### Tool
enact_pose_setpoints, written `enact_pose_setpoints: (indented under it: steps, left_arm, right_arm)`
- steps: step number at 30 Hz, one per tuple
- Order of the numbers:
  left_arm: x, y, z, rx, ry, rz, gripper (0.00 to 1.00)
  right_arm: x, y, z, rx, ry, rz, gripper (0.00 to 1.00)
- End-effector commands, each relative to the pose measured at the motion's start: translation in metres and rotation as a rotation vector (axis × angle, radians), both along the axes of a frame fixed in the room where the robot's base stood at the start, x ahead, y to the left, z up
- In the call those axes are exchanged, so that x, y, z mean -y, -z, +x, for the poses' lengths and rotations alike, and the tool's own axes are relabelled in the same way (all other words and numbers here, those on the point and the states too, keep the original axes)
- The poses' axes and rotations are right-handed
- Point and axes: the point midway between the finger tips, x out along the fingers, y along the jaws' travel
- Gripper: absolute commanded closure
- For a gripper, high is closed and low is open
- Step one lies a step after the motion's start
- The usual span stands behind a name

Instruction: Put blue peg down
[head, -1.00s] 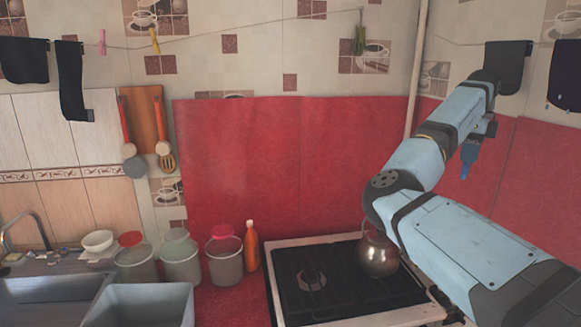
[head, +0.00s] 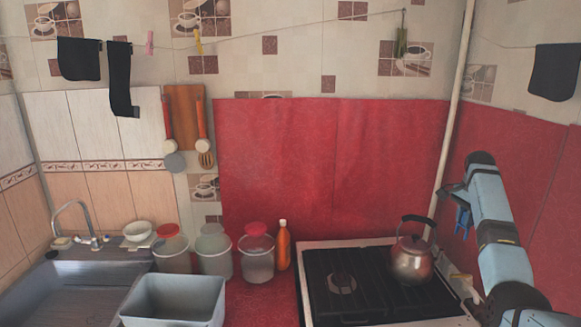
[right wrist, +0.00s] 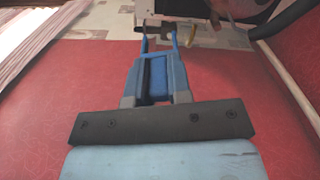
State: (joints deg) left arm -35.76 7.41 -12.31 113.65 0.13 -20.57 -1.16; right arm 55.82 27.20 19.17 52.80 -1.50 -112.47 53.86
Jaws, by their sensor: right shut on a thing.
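The blue peg (head: 463,220) is in my right gripper (head: 460,208), in front of the red wall covering, to the upper right of the stove in the head view. My left gripper is not in view.
A kettle (head: 412,262) stands on the black stove (head: 345,288), left of my right arm. A pale pipe (head: 453,120) runs up the corner. An orange bottle (head: 283,247), lidded buckets (head: 257,262) and a grey basin (head: 172,300) stand to the left. A clothesline (head: 300,28) crosses the wall.

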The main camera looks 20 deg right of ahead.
Motion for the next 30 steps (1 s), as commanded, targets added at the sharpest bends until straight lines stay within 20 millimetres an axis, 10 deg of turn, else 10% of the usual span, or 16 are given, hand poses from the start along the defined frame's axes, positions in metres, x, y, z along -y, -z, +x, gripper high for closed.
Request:
enact_pose_setpoints:
  steps: [8,17,30]
  left_arm:
    - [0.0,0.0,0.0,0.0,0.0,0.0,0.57]
    - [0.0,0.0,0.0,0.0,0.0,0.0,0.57]
    - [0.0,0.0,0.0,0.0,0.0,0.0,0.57]
  right_arm:
    - [-0.088,0.029,0.048,0.002,-0.248,-0.004,1.0]
    - [-0.184,-0.008,0.072,0.008,-0.454,-0.006,1.0]
    - [-0.343,0.023,-0.027,-0.001,-1.039,0.001,1.0]
